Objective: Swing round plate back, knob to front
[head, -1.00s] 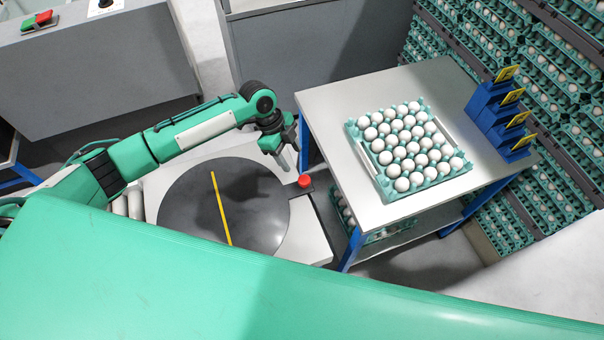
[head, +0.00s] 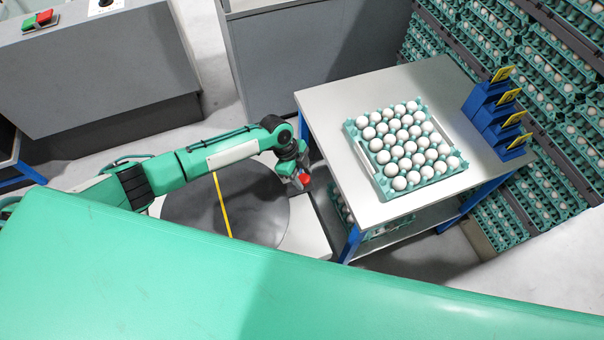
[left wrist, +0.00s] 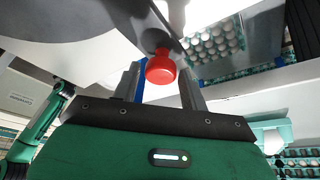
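The round plate (head: 265,205) is a dark grey disc with a yellow stripe (head: 222,205) across it, lying on a pale stand. My left arm covers its far part in the head view. A red knob (head: 305,178) stands at the right of the plate, by the table's left side. My left gripper (head: 297,182) is at the knob. In the left wrist view the red knob (left wrist: 160,67) sits between the two fingers of the gripper (left wrist: 160,85), which are apart, with a narrow gap showing beside the knob. My right gripper is not in view.
A table (head: 330,105) right of the plate, close to the gripper, holds an egg tray (head: 383,190) full of white eggs and blue holders (head: 490,115) with yellow cards. Stacked egg trays (head: 555,150) line the right side. Grey cabinets (head: 300,60) stand behind.

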